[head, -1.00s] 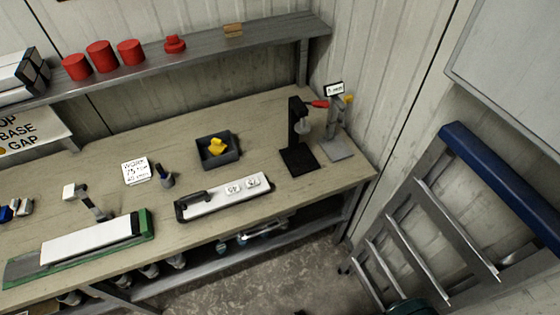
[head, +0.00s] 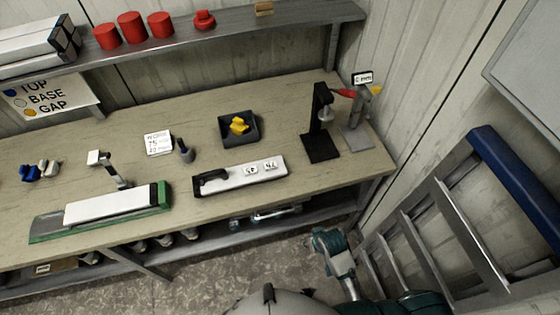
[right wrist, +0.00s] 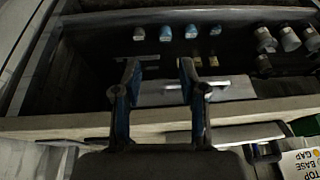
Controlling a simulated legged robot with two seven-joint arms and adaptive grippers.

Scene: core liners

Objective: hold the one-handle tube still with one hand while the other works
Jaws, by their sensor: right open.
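A white tube with one black handle (head: 240,177) at its left end lies on the bench top in the head view, with two small labels on it. A second white tube (head: 112,205) with a black end lies on a green base (head: 45,231) further left. My right gripper (head: 328,240) is at the bottom right of the head view, in front of the bench and apart from both tubes. In the right wrist view its two fingers (right wrist: 157,78) are spread with nothing between them, in front of the bench edge. My left gripper is not in view.
A dark tray (head: 254,134) with a yellow piece, a black stand (head: 321,145) and a grey stand (head: 357,138) are behind the one-handle tube. A lower shelf (head: 330,212) holds bottles and tools. A ladder (head: 440,250) leans at the right.

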